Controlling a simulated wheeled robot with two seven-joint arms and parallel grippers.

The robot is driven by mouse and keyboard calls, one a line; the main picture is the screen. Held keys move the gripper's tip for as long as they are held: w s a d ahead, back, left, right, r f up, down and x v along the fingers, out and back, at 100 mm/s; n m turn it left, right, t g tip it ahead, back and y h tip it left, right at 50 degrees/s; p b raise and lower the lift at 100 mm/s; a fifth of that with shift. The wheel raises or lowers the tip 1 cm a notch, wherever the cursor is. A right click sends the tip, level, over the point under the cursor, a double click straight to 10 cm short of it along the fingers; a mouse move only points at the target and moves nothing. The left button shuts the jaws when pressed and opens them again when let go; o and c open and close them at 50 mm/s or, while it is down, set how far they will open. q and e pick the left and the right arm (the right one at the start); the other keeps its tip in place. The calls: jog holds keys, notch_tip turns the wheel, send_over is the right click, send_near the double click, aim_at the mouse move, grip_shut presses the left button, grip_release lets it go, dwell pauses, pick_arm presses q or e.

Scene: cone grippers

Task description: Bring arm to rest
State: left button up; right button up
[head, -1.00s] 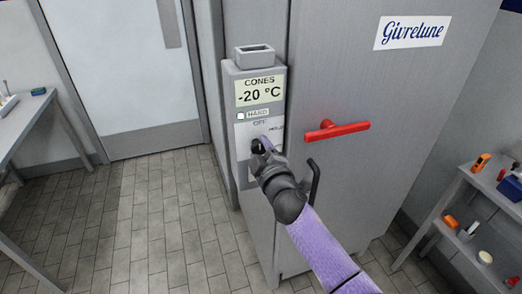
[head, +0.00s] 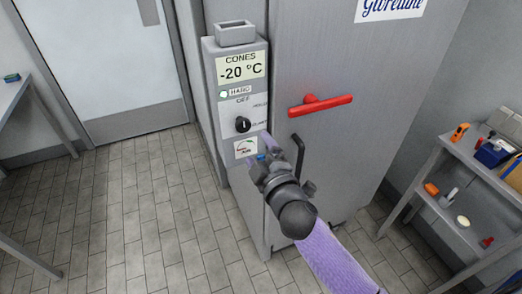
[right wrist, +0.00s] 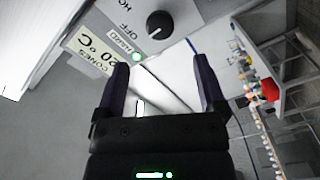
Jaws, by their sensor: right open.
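My right gripper (head: 262,152) is in front of the lower part of the grey control box (head: 213,100), below a black knob (head: 243,124). In the right wrist view the gripper (right wrist: 163,85) is open, with nothing between its fingers. The knob (right wrist: 159,25) shows there beyond the fingers, apart from them. Its pointer mark sits among labels, with OFF at the top. A small lamp (head: 224,94) beside the HARD label glows. The display (head: 241,67) reads CONES -20 °C. My left gripper is in neither view.
A tall grey cabinet (head: 345,150) carries a red handle (head: 320,104) and a dark hooked handle (head: 296,155) close to my right gripper. A shelf unit (head: 460,180) with tools stands at right. A table (head: 8,95) stands at left. Floor between is free.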

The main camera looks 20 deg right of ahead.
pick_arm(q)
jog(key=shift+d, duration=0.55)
pick_arm(e)
jog(key=shift+s, duration=0.55)
jog(key=s+d+f+m+g+b, duration=0.1)
jog(key=s+f+m+g+b, duration=0.25)
jog(key=f, duration=1.15)
jog(key=s+d+f+m+g+b, duration=0.15)
jog(key=s+f+g, duration=0.35)
jog(key=f, duration=1)
pick_arm(q)
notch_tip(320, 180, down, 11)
jog(key=b, duration=0.6)
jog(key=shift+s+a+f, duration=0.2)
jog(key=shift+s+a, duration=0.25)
pick_arm(e)
jog(key=s+f+m+g, duration=0.1)
jog(key=s+f+g, duration=0.2)
jog(key=s+f, duration=0.4)
jog(key=s+f+m+g, duration=0.2)
jog(key=s+f, duration=0.5)
jog(key=s, duration=0.7)
jog(key=s+f+m+g, duration=0.2)
jog(key=s+f+g, duration=0.2)
jog(key=s+f, duration=0.3)
jog(key=s, duration=0.3)
jog(key=shift+s+f+h, duration=0.25)
jog(key=shift+s+h, duration=0.15)
